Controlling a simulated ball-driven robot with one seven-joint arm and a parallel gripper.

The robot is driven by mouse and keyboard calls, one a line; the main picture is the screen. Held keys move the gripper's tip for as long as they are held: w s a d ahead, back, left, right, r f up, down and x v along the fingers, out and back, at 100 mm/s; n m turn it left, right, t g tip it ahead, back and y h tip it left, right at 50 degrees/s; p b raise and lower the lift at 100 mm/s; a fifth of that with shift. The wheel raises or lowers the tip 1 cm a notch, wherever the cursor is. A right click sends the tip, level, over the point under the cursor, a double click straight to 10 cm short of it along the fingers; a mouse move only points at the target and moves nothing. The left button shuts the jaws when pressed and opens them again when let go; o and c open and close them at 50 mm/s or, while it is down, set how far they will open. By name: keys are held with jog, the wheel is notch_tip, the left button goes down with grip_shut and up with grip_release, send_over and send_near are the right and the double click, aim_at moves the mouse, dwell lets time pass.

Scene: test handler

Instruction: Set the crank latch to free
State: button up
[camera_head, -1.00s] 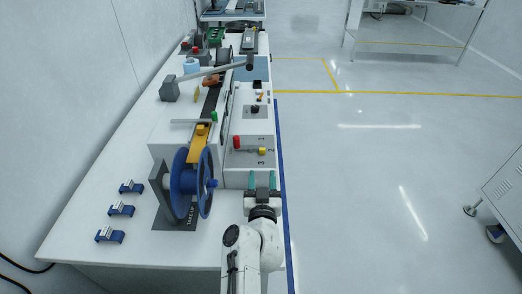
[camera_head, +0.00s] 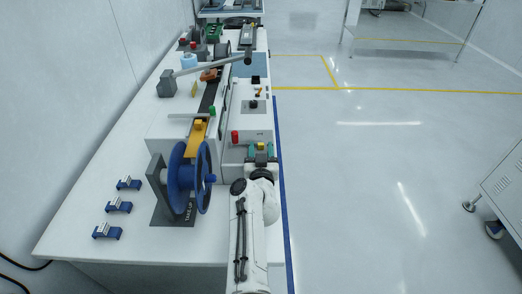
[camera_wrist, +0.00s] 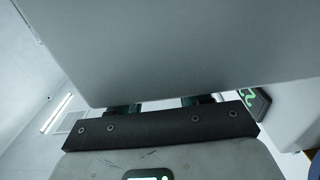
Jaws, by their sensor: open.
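I cannot tell for sure which part is the crank latch. In the wrist view a large grey surface (camera_wrist: 180,45) hides most of the fingers, and the knobs do not show. A blue take-up reel (camera_head: 178,185) with a blue side handle (camera_head: 211,179) stands left of my gripper.
A yellow part (camera_head: 197,140) sits above the reel. A long grey lever (camera_head: 210,70) spans the machine farther back. Several small blue holders (camera_head: 118,206) lie on the bench at left.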

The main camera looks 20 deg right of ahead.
grip_shut()
dwell(0.5)
jog(key=shift+d, duration=0.15)
